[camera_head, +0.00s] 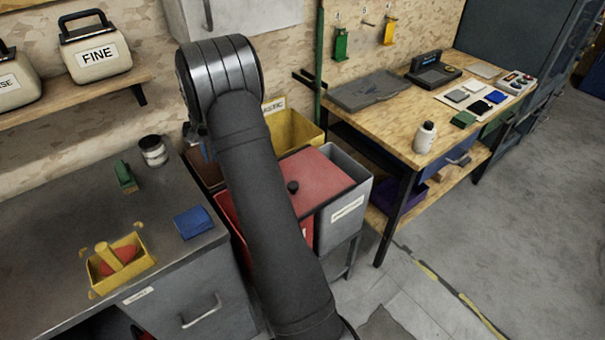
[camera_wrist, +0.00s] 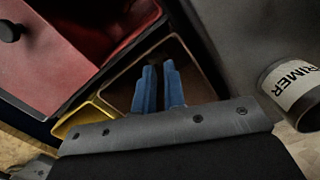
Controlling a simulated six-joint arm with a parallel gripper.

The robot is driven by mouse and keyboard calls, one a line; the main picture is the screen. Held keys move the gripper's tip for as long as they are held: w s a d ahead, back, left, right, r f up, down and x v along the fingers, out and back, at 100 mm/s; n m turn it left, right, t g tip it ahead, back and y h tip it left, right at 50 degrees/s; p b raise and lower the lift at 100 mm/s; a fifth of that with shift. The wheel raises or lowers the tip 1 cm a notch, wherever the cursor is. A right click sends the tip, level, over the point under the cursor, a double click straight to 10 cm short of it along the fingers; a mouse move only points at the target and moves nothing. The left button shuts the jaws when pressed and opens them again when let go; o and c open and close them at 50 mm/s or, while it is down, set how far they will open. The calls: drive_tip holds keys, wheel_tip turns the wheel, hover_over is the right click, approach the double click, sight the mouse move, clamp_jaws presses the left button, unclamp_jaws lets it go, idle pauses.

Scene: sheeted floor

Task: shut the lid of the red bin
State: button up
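The red bin (camera_head: 228,212) stands in a group of bins, partly hidden behind my arm. Its red lid (camera_head: 318,178) lies about flat, with a black knob (camera_head: 292,187). In the wrist view the lid (camera_wrist: 52,55) and knob (camera_wrist: 9,31) are at upper left. Beside the lid, part of the bin's dark red inside (camera_wrist: 120,25) is uncovered. My gripper (camera_wrist: 158,66) shows two blue fingers close together with a thin dark gap, holding nothing. It is over a brown bin, beside the red bin, apart from lid and knob. In the head view my arm mostly hides it.
The brown bin (camera_wrist: 200,85) and yellow bin (camera_head: 293,131) adjoin the red bin; a grey bin (camera_head: 345,200) is at its right. A jar (camera_head: 153,150), labelled PRIMER in the wrist view (camera_wrist: 293,88), stands on the grey bench (camera_head: 70,195) close to my gripper. A wooden workbench (camera_head: 390,125) stands right.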

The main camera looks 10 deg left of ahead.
drive_tip(key=w+d+m, duration=0.2)
drive_tip(key=d, duration=0.3)
drive_tip(key=w+d+r+m, duration=0.1)
drive_tip(key=w+d+m, duration=0.1)
drive_tip(key=d, duration=0.3)
drive_tip(key=w+d+m+g, duration=0.1)
drive_tip(key=w+d+m, duration=0.1)
drive_tip(key=d, duration=0.3)
drive_tip(key=shift+w+d+r+y, duration=0.15)
drive_tip(key=shift+d+r+y, duration=0.15)
drive_tip(key=shift+y, duration=0.1)
clamp_jaws()
drive_tip(key=w+d+r+m+g+y, duration=0.15)
drive_tip(key=d+m, duration=0.45)
drive_tip(key=d, duration=0.9)
hover_over(302, 186)
drive_tip(key=w+d, duration=0.2)
drive_tip(key=w, duration=0.1)
drive_tip(key=shift+t, duration=0.25)
wheel_tip(302, 186, down, 10)
drive_tip(key=shift+d+r, duration=0.1)
drive_tip(key=shift+r, duration=0.15)
drive_tip(key=shift+s+a, duration=0.8)
drive_tip(key=shift+s, duration=0.25)
drive_tip(key=shift+s+a+f, duration=0.1)
drive_tip(key=shift+s+a, duration=0.2)
drive_tip(key=shift+s, duration=0.2)
drive_tip(key=s+a, duration=1.2)
drive_tip(key=shift+s+a, duration=0.15)
